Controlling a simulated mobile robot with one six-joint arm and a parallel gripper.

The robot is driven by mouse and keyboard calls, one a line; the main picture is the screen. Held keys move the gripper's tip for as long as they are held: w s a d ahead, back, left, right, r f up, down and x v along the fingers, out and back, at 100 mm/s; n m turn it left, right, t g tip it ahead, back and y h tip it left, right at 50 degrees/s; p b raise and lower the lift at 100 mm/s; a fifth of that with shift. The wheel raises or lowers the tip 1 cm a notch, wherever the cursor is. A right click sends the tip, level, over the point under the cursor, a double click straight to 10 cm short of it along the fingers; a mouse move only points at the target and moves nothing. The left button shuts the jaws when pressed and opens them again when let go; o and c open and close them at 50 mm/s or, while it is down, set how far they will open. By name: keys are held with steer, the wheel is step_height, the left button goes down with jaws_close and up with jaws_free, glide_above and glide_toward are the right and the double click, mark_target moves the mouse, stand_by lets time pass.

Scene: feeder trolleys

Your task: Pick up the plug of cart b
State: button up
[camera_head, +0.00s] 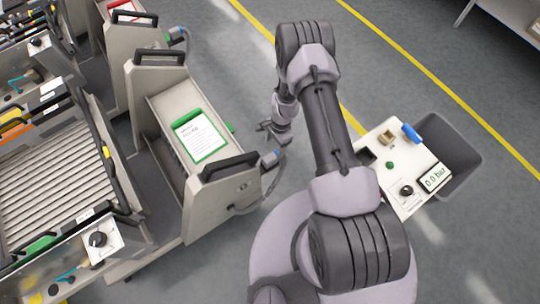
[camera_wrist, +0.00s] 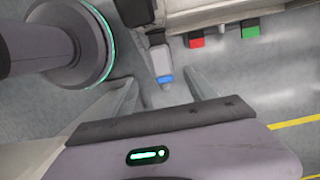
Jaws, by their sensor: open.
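The plug (camera_head: 270,158), grey with a blue band, sits at the corner of the nearer trolley (camera_head: 222,204), with a grey cable running from it. The trolley carries a green-framed card (camera_head: 199,136) whose letter I cannot read. In the wrist view the plug (camera_wrist: 158,58) points toward my gripper, its blue end near the fingertips. My gripper (camera_head: 264,134) is open and empty, close to the plug in the head view. In the wrist view the plug's end shows between the fingers (camera_wrist: 161,80); I cannot tell whether it is between them in depth.
Another trolley with a similar plug (camera_head: 177,35) stands behind. Roller carts (camera_head: 55,185) fill the left side. A white panel (camera_head: 402,153) with a display and a grey bin (camera_head: 462,150) are at right. Red (camera_wrist: 196,39) and green (camera_wrist: 250,29) blocks show beside the plug.

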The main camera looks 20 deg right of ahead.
mark_target(270, 157)
steer(key=f, duration=0.1)
steer(key=f+b, duration=0.1)
steer(key=f, duration=0.3)
steer(key=shift+s+a, duration=0.1)
steer(key=shift+a, duration=0.25)
steer(key=f+b, duration=0.1)
steer(key=f, duration=0.1)
steer(key=a+f+b, duration=0.1)
steer(key=f, duration=0.2)
steer(key=shift+s+a+f+b, duration=0.1)
steer(key=shift+a+f+b, duration=0.05)
steer(key=shift+b, duration=0.25)
steer(key=shift+c, duration=1)
jaws_close()
